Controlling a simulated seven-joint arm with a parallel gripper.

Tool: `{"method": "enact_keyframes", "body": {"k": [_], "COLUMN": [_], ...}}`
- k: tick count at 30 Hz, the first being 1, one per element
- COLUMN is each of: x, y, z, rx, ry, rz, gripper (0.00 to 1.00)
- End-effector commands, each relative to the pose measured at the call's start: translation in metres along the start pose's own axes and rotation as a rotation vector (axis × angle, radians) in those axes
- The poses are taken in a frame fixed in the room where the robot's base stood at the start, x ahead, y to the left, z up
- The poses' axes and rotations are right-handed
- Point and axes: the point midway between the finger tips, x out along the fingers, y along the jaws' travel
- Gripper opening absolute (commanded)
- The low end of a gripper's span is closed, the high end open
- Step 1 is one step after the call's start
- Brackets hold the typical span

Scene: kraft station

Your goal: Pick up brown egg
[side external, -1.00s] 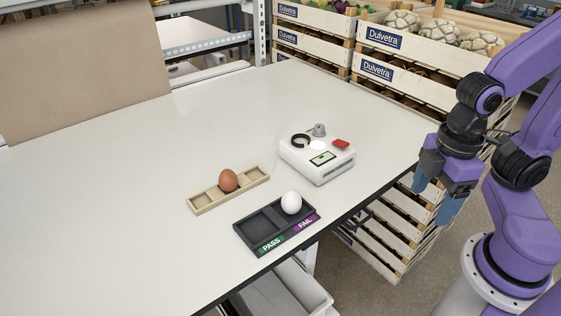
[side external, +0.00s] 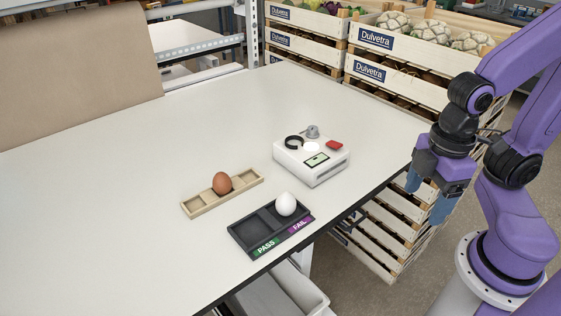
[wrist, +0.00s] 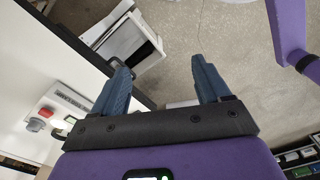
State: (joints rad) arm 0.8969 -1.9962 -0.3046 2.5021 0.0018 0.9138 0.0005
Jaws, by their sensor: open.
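The brown egg (side external: 222,183) sits in the middle compartment of a light wooden tray (side external: 250,179) on the table. A white egg (side external: 286,204) sits in the FAIL compartment of the black PASS/FAIL tray (side external: 246,240); the PASS compartment is empty. My gripper (side external: 425,194) is open and empty, off the table's right edge and well away from the brown egg. In the wrist view its two blue fingers (wrist: 164,80) stand apart with floor between them. Neither egg shows in the wrist view.
Wooden crates of vegetables (side external: 400,69) stand beyond the table's right edge. The left of the table is clear.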

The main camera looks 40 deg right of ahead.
Motion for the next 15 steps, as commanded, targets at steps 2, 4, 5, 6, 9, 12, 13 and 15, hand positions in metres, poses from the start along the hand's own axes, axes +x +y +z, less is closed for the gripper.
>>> {"method": "enact_keyframes", "body": {"k": [2, 4, 5, 6, 9, 12, 13, 15], "x": [0.000, -0.003, -0.004, -0.007, -0.017, -0.028, -0.032, -0.039], "y": [0.000, 0.003, 0.004, 0.007, 0.017, 0.032, 0.036, 0.046], "z": [-0.001, -0.007, -0.012, -0.020, -0.049, -0.085, -0.096, -0.120], "rx": [0.006, 0.036, 0.059, 0.100, 0.254, 0.452, 0.512, 0.652], "ry": [0.000, 0.000, -0.001, 0.000, -0.002, -0.004, -0.004, -0.006], "rz": [0.000, 0.000, 0.000, 0.001, 0.002, 0.004, 0.004, 0.006], "gripper": [0.76, 0.76, 0.76, 0.76, 0.76, 0.76, 0.76, 0.76]}}
